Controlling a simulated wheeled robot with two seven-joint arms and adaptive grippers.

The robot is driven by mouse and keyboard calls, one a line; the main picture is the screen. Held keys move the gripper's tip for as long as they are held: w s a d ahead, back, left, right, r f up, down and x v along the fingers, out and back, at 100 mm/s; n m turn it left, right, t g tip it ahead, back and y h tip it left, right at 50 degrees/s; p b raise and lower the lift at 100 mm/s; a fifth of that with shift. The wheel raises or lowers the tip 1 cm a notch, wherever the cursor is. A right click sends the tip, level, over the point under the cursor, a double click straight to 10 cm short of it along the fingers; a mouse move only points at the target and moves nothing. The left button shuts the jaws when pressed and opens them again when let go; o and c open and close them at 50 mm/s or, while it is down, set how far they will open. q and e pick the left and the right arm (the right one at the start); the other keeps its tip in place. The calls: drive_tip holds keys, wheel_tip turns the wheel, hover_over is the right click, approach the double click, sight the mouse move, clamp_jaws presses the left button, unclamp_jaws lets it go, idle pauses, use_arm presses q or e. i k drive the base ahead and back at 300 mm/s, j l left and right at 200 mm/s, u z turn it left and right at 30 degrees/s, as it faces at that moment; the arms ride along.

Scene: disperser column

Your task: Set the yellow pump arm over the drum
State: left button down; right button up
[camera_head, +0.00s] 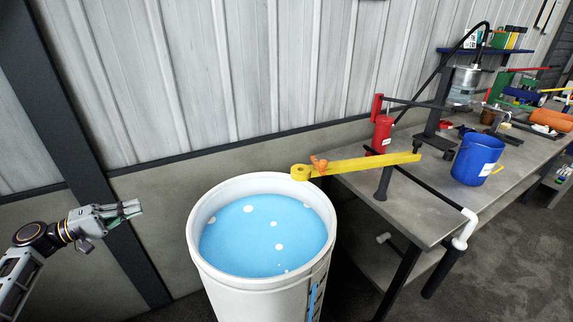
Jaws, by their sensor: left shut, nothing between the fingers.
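The yellow pump arm (365,163) is a flat bar at the right of the drum, running from the workbench side to the drum's right rim. Its round yellow end (300,173) shows at the back right of the rim, with an orange fitting (319,164) beside it. The white drum (225,283) stands open and holds blue liquid with white spots. My left gripper (133,208) is shut and empty, left of the drum and well apart from it and the pump arm. My right gripper is not in view.
A grey workbench (428,226) stands right of the drum. It carries a blue bucket (473,160), a red cylinder (382,134) and a dark stand with a metal vessel (463,85). A corrugated wall is behind. The space between my left gripper and the drum is clear.

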sight(299, 173)
drive_tip(key=i+l, duration=0.15)
drive_tip(key=l, duration=0.2)
drive_tip(key=i+l, duration=0.1)
drive_tip(key=l, duration=0.2)
drive_tip(key=i+l, duration=0.15)
drive_tip(key=l, duration=0.2)
drive_tip(key=i+l, duration=0.15)
drive_tip(key=l, duration=0.2)
drive_tip(key=i+l, duration=0.1)
drive_tip(key=l, duration=0.2)
